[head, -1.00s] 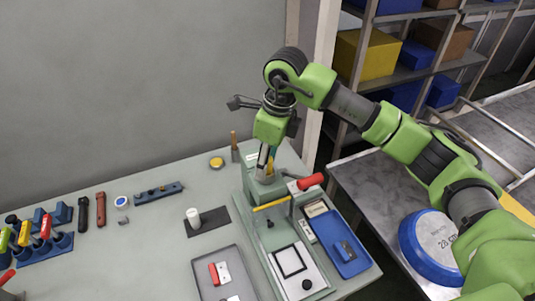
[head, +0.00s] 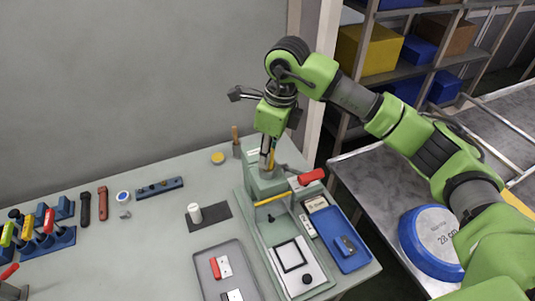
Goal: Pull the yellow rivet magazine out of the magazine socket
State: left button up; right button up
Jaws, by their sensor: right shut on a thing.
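My right gripper (head: 267,156) points down over the press head and is shut on the magazine. The fingers cover much of it. The magazine socket is at the top of the press and is mostly hidden. I cannot tell whether the magazine's lower end is still inside it. My left gripper is not in view.
The press has a red handle (head: 311,177) at its right and a yellow bar (head: 271,200) in front. A blue tray (head: 350,262) stands right of it, a grey tray (head: 211,285) left. A white cylinder (head: 194,212) stands on a dark mat. The table's back left is mostly clear.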

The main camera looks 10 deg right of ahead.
jog(key=shift+r+p, duration=0.6)
jog(key=shift+r, duration=1)
jog(key=shift+r, duration=0.15)
jog(key=shift+r+p, duration=1.75)
jog(key=shift+r, duration=1.9)
jog(key=shift+f, duration=0.1)
